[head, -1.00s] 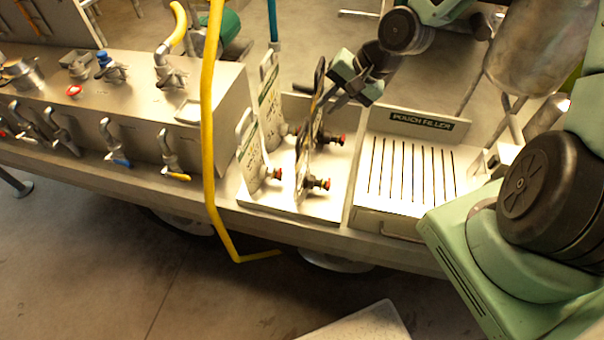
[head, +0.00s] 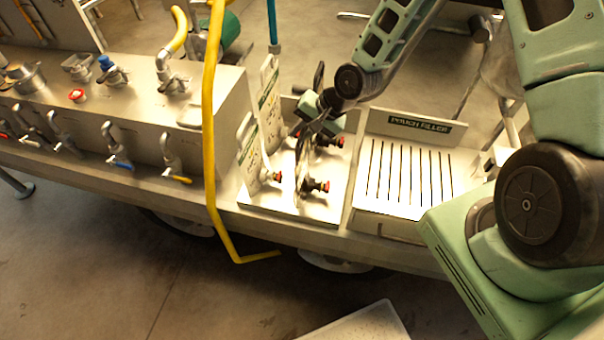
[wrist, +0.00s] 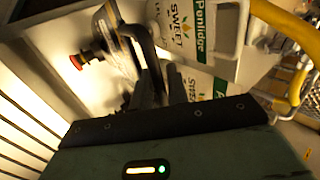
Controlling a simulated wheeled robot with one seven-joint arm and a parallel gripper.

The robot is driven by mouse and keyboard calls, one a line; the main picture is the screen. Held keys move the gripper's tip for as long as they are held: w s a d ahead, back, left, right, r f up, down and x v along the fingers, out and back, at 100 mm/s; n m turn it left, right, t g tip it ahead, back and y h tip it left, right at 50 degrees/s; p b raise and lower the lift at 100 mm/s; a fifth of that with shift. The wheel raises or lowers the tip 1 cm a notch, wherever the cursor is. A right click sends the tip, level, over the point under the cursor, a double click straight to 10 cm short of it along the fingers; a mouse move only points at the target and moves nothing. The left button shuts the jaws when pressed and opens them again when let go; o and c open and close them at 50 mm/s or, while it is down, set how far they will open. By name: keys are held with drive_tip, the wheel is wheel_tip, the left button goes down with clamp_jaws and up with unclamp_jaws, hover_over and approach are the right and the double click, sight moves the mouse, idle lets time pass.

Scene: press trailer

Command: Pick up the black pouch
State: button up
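Two thin dark pouches stand almost edge-on in the head view, one behind the other, with red-capped spouts facing right. The front black pouch (head: 301,172) has its upper part by my gripper (head: 311,128); the rear one (head: 319,76) is partly hidden behind the gripper. In the wrist view a black pouch (wrist: 118,45) with a red cap shows just ahead of the dark fingers (wrist: 158,85). Its dark handle runs down to the fingers. The fingers look close around the handle, but I cannot tell whether they grip it.
White pouches (head: 248,160) labelled "Sweet" stand just left of the black ones on the same metal tray (head: 328,205). A slotted pouch filler (head: 410,175) is to the right. A yellow pipe (head: 208,120) rises at the left, beside a steel box with valves (head: 130,105).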

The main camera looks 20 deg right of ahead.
drive_tip(key=shift+w+a+f, duration=0.2)
drive_tip(key=shift+a+f, duration=0.1)
drive_tip(key=shift+f, duration=0.25)
clamp_jaws()
drive_tip(key=shift+r, duration=0.1)
